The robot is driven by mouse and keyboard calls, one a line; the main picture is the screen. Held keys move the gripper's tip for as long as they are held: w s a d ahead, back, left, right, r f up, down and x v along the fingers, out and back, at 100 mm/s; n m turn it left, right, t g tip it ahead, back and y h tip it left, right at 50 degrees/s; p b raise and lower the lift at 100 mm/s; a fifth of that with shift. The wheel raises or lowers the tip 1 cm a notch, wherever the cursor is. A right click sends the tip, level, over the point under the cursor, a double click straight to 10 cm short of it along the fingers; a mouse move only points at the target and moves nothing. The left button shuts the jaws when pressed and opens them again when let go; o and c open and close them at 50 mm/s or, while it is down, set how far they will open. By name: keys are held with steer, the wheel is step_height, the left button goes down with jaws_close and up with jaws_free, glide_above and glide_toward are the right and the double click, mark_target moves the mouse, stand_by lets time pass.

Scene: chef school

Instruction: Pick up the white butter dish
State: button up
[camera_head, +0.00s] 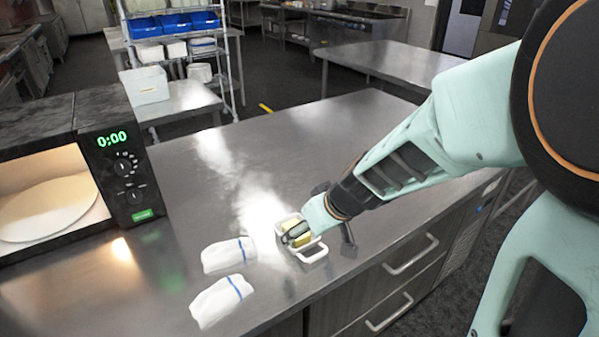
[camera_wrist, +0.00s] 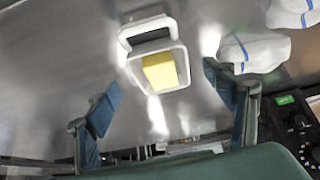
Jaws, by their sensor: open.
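The white butter dish (camera_wrist: 133,66) is a rectangular dish with a handle at one end and a yellow block of butter (camera_wrist: 160,71) inside. In the head view the dish (camera_head: 316,256) stands on the metal counter, partly hidden by my gripper (camera_head: 297,234). In the wrist view my gripper (camera_wrist: 162,93) is open, with its two dark blue fingers well apart. The dish shows between and beyond the fingertips, and nothing is held. I cannot tell the exact height of the fingers above the dish.
Two white cloths with blue stripes (camera_head: 228,255) (camera_head: 221,301) lie left of the dish. A black microwave (camera_head: 122,165) with its lit interior showing stands at the left. The metal counter (camera_head: 330,135) is clear behind the dish. Drawers with handles (camera_head: 411,254) line its front.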

mark_target(300, 239)
steer(key=shift+b+x, duration=0.3)
steer(key=shift+x, duration=2.5)
steer(key=shift+w+r, duration=0.1)
steer(key=shift+w, duration=0.05)
steer(key=c, duration=1.4)
steer(key=shift+r, duration=0.15)
